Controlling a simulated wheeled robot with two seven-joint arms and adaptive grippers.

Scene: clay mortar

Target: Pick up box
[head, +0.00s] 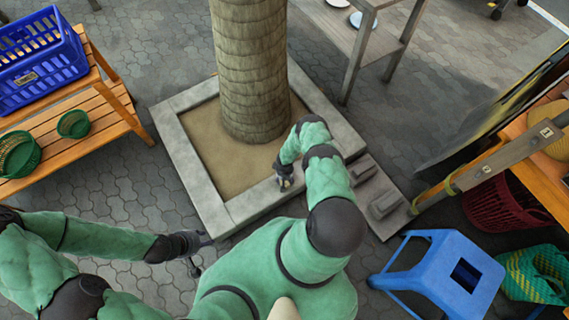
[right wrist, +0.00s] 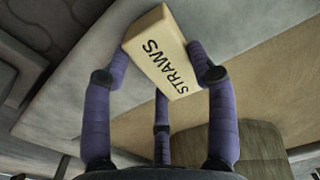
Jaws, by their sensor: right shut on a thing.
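The box (right wrist: 158,48) is a small cream carton with "STRAWS" in dark letters. In the right wrist view it sits tilted between the purple-wrapped fingers of my right gripper (right wrist: 160,82), which is shut on it. In the head view my right gripper (head: 285,181) is over the inner edge of the planter's front rim; the box cannot be made out there. My left gripper (head: 203,254) is at the lower left, just outside the planter's front corner. Its fingers look spread, and I see nothing between them.
A square stone planter (head: 188,178) surrounds a thick trunk (head: 250,65). A wooden bench (head: 110,128) with a blue crate (head: 40,60) and green baskets stands left. A blue stool (head: 440,265), a dark red basket (head: 495,208) and a green woven bag (head: 535,275) are right.

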